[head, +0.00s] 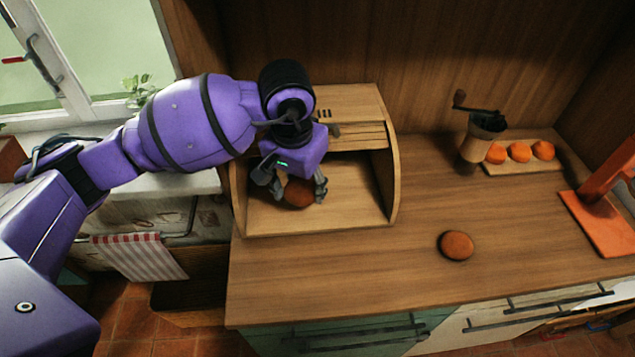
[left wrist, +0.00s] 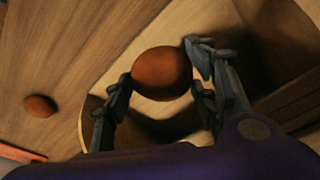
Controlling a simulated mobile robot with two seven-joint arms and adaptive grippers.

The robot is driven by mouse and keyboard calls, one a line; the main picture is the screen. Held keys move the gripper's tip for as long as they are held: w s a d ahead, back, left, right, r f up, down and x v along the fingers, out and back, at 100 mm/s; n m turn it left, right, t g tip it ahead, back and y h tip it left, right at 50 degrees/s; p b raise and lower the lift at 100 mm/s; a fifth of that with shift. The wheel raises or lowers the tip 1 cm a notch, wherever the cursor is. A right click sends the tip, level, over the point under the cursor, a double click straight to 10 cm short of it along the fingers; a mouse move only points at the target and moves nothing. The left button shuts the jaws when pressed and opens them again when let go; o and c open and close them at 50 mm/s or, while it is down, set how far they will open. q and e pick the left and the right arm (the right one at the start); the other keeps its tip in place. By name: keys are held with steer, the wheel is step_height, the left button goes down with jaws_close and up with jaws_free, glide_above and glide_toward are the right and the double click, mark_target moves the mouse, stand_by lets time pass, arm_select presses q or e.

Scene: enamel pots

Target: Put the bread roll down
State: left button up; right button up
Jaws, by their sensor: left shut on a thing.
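A brown bread roll (head: 299,192) is between the fingers of my left gripper (head: 292,188), which is shut on it inside the open wooden bread box (head: 392,190). My right gripper is not in view.
A coffee grinder (head: 481,135) stands at the back right, beside a board (head: 525,168) with three orange fruits (head: 519,152). An orange stand (head: 600,215) is at the right edge. A striped towel (head: 138,256) hangs left of the counter. The counter's middle front is mostly clear.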

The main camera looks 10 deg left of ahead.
arm_select(q)
steer(key=b, duration=0.1)
glide_above(288, 214)
steer(key=d, duration=0.1)
steer(key=f, duration=0.4)
steer(key=shift+s+f, duration=0.35)
steer(key=shift+w+a, duration=0.1)
steer(key=shift+a, duration=0.05)
steer(key=shift+a+f, duration=0.15)
steer(key=shift+f, duration=0.05)
steer(key=f, duration=0.1)
steer(key=f+b, duration=0.1)
steer(key=f, duration=0.1)
steer(key=shift+a+f, duration=0.25)
steer(key=shift+f, duration=0.2)
steer(key=shift+r, duration=0.2)
steer(key=shift+w+f+b, duration=0.1)
steer(key=shift+f+b, duration=0.2)
steer(key=shift+b, duration=0.05)
steer(key=o, duration=1)
steer(key=shift+r, duration=0.1)
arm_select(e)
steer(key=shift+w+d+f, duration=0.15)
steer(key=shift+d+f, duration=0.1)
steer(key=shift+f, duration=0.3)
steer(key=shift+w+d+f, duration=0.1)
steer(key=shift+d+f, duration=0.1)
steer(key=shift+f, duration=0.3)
